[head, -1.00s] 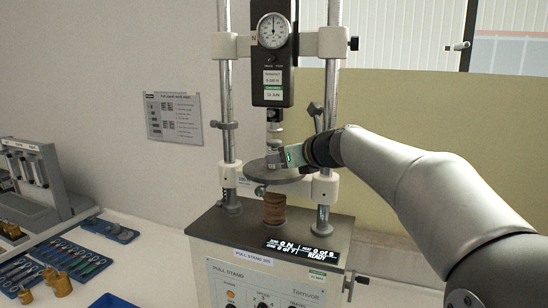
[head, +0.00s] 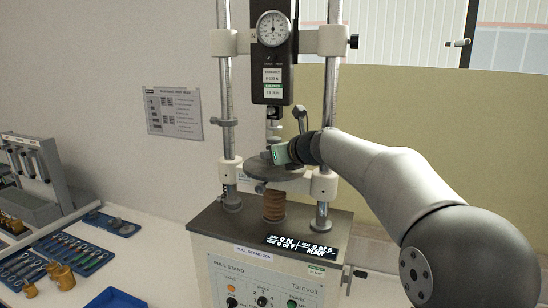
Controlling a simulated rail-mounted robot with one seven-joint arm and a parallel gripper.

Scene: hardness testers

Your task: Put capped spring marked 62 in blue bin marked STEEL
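My gripper (head: 279,155) is at the pull stand, just above its round grey plate (head: 273,173) and below the hanging hook rod. Its fingers are small and partly hidden by my wrist, so I cannot tell whether they are open or hold anything. I cannot make out a capped spring marked 62. A blue bin (head: 116,299) is cut off by the lower edge of the head view; no STEEL label is readable on it.
The pull stand (head: 268,240) has two upright posts, a dial gauge (head: 273,29) and a copper-coloured ribbed column (head: 274,204) under the plate. Brass pieces (head: 61,278) and blue tool trays (head: 75,258) lie at left. White bench (head: 150,262) is clear between trays and stand.

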